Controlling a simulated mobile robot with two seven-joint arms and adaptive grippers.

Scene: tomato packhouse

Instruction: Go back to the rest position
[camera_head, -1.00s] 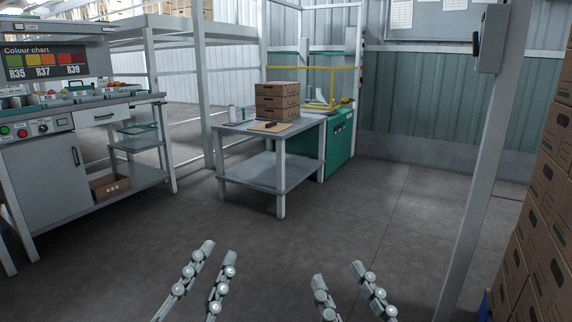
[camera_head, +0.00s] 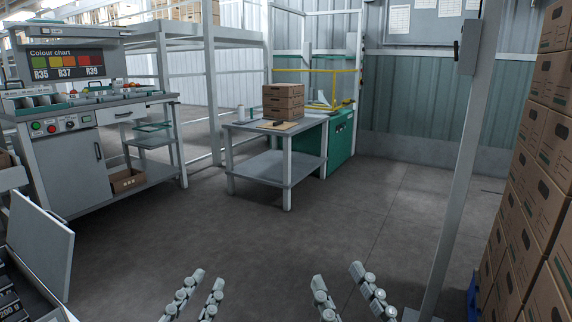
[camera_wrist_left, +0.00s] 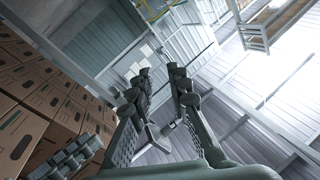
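My left gripper (camera_head: 205,283) shows at the bottom of the head view, its two fingers apart and nothing between them. In the left wrist view the left gripper (camera_wrist_left: 160,82) also has a gap between its fingertips, with only wall and floor behind. My right gripper (camera_head: 338,272) is beside it at the bottom of the head view, fingers apart and empty. Both grippers are over bare floor, well away from the tables. The arms behind the fingers are mostly out of the head view.
A grey sorting bench (camera_head: 65,180) with a colour chart stands at left. A packing table (camera_head: 240,160) bears stacked cartons (camera_head: 283,101). A tall carton stack (camera_head: 530,190) and a post (camera_head: 462,150) are at right. A grey panel (camera_head: 45,245) is at lower left. The middle floor is clear.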

